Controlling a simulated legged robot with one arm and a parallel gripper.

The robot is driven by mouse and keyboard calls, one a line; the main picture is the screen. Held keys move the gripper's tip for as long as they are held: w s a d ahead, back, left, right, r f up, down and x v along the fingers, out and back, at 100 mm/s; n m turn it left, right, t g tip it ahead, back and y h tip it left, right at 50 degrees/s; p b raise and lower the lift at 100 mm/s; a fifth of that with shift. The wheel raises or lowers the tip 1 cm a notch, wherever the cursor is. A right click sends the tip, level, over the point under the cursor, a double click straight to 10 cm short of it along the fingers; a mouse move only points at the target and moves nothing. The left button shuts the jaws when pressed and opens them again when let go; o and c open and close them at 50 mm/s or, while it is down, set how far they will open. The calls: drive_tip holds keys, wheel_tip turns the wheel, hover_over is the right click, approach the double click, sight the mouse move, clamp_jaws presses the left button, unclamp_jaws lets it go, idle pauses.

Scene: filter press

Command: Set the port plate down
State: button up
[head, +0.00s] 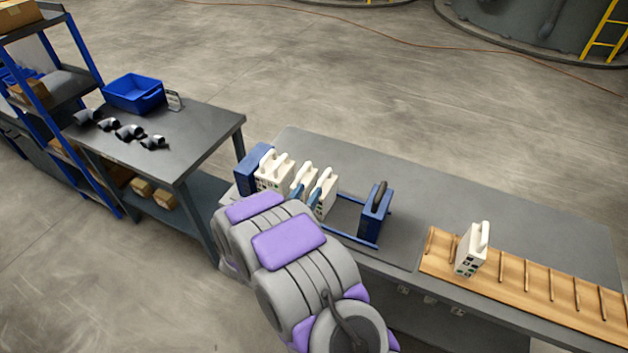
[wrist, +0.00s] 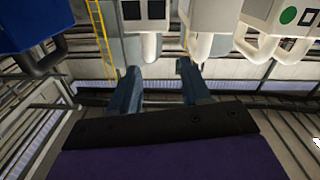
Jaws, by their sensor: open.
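Several white plates with loop handles stand in the press, one group at the left (head: 272,180) and another plate at its right end (head: 326,195). My gripper (head: 308,194) is among them, mostly behind my arm. In the wrist view, the plates hang from the top edge with handles downward. My gripper's blue fingers (wrist: 158,72) are apart there, with a white plate (wrist: 145,12) and its handle just beyond the tips; nothing is clamped. I cannot tell which is the port plate. Another white plate with coloured marks (head: 470,252) stands upright on the wooden rack.
The wooden slotted rack (head: 552,285) lies at the right of the grey bench (head: 430,205). A dark blue press plate (head: 376,212) stands on blue rails; a blue end plate (head: 249,172) is at the left. A side table holds a blue bin (head: 134,93) and several pipe fittings (head: 130,131).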

drive_tip(key=shift+v, duration=1.6)
drive_tip(key=shift+d, duration=0.15)
wheel_tip(320, 180, up, 5)
drive_tip(key=w+a+g+y, duration=0.2)
drive_tip(key=a+g+y, duration=0.1)
drive_tip(key=g+y, duration=0.35)
drive_tip(key=s+d+r+n+g+y, duration=0.2)
drive_tip(key=s+d+r+g+y, duration=0.15)
drive_tip(key=s+r, duration=0.35)
drive_tip(key=s+d+r+g+h, duration=0.1)
drive_tip(key=s+d+g, duration=0.2)
drive_tip(key=s+d, duration=0.4)
drive_tip(key=s+d+r+g+h, duration=0.1)
drive_tip(key=s+d+g, duration=0.2)
drive_tip(key=s+d, duration=0.5)
drive_tip(key=s+d+r+g+h, duration=0.1)
drive_tip(key=s+d, duration=0.7)
drive_tip(key=s, duration=1.1)
drive_tip(key=shift+r+g+h, duration=0.4)
drive_tip(key=shift+r+g, duration=0.2)
drive_tip(key=shift+g, duration=0.3)
